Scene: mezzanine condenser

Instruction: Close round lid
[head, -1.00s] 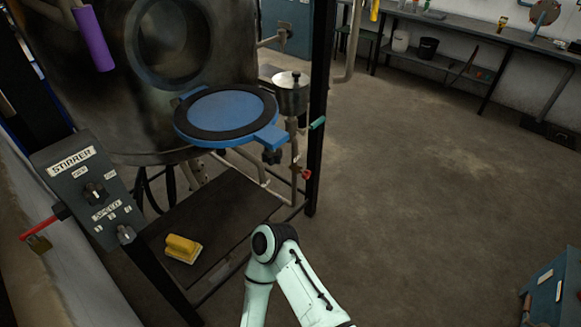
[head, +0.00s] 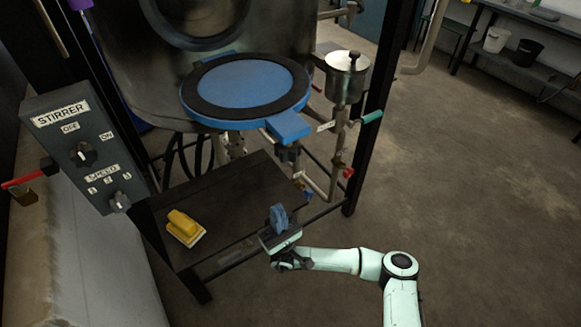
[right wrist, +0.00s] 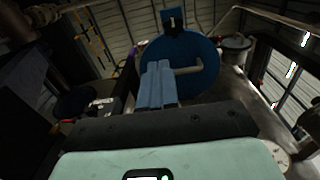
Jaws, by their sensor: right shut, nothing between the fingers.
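The round lid (head: 245,82) is a blue disc with a black ring. It stands open, lying nearly flat out in front of the tank's round opening (head: 200,12), with a blue tab (head: 289,127) at its front right. My right gripper (head: 279,212) is below and in front of the lid, above the low dark bench, apart from the lid. Its blue fingers are together and empty. In the right wrist view the fingers (right wrist: 157,72) point up toward the lid's blue underside (right wrist: 198,80), where a pale bar shows. My left gripper is not in view.
The stirrer control box (head: 88,150) stands at the left. A yellow brush-like object (head: 184,226) lies on the dark bench (head: 228,190). A metal pot (head: 346,75) and pipes with valves are right of the lid, beside a black post (head: 378,115). The right-hand floor is clear.

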